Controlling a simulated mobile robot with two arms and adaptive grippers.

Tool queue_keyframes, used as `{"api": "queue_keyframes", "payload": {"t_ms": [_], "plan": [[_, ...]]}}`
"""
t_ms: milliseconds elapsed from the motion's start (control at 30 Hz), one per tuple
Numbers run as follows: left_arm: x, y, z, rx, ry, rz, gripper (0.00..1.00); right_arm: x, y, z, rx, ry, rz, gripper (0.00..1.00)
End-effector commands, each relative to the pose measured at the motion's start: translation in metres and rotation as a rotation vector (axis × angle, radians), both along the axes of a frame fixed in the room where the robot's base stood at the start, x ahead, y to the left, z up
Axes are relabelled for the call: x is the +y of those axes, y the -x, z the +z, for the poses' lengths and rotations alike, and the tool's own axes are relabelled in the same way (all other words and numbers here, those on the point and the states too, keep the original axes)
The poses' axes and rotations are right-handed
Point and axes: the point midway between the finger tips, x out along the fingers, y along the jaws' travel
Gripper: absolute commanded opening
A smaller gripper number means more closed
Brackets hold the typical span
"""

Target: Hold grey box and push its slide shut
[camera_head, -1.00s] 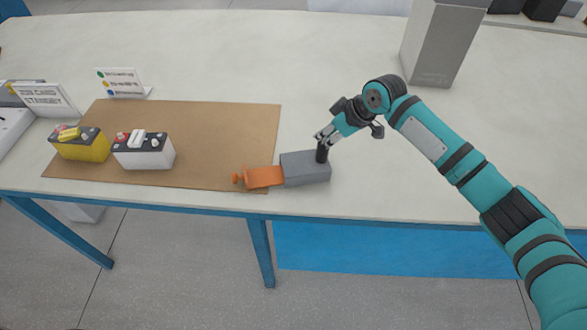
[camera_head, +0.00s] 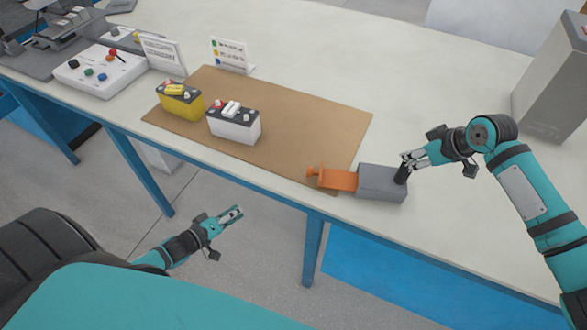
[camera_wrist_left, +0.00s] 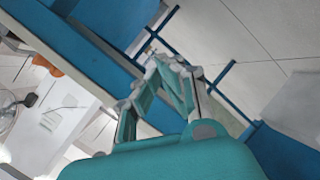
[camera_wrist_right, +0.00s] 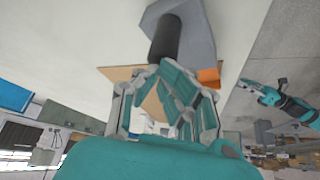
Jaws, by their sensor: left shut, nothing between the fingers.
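The grey box (camera_head: 381,184) lies near the table's front edge, with a black upright post (camera_head: 401,175) at its right end. Its orange slide (camera_head: 338,180) sticks out of the left end, ending in a small orange knob (camera_head: 312,173). My right gripper (camera_head: 406,163) is shut on the black post; the right wrist view shows the post (camera_wrist_right: 165,38) at its fingertips (camera_wrist_right: 156,68). My left gripper (camera_head: 232,216) is shut and empty, out in front of the table edge, left of the slide. The slide's inner part is hidden in the box.
A brown mat (camera_head: 290,125) carries a yellow battery (camera_head: 181,104) and a white battery (camera_head: 235,127). Two signs stand behind it. A button panel (camera_head: 98,72) is at the left, a tall grey box (camera_head: 551,88) at the back right. The table left of the knob is clear.

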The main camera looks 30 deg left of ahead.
Motion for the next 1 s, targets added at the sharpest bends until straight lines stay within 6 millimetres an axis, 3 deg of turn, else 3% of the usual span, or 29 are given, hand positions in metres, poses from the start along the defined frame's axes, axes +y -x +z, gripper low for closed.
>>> {"api": "queue_keyframes", "payload": {"t_ms": [33, 100, 200, 300, 400, 567, 900, 1000], "plan": [[-0.006, -0.011, 0.031, -0.046, 0.096, -0.023, 0.0, -0.002, 0.001, -0.003, 0.004, 0.006, -0.002, 0.0], [-0.015, -0.021, 0.066, -0.089, 0.23, -0.052, 0.0, -0.002, 0.001, -0.003, 0.004, 0.006, -0.002, 0.0], [-0.028, -0.028, 0.104, -0.119, 0.382, -0.098, 0.0, -0.002, 0.0, -0.003, 0.004, 0.005, -0.002, 0.0], [-0.038, -0.03, 0.127, -0.129, 0.478, -0.132, 0.0, -0.002, 0.0, -0.003, 0.004, 0.005, -0.002, 0.0], [-0.043, -0.033, 0.138, -0.131, 0.527, -0.149, 0.0, -0.002, 0.0, -0.003, 0.004, 0.005, -0.002, 0.0], [-0.052, -0.049, 0.14, -0.134, 0.538, -0.152, 0.0, -0.002, 0.0, -0.003, 0.003, 0.004, -0.002, 0.0], [-0.085, -0.112, 0.136, -0.134, 0.538, -0.15, 0.0, -0.001, 0.0, -0.002, 0.002, 0.004, -0.001, 0.0], [-0.098, -0.123, 0.133, -0.131, 0.539, -0.15, 0.0, -0.001, 0.0, -0.001, 0.001, 0.003, -0.001, 0.0]]}}
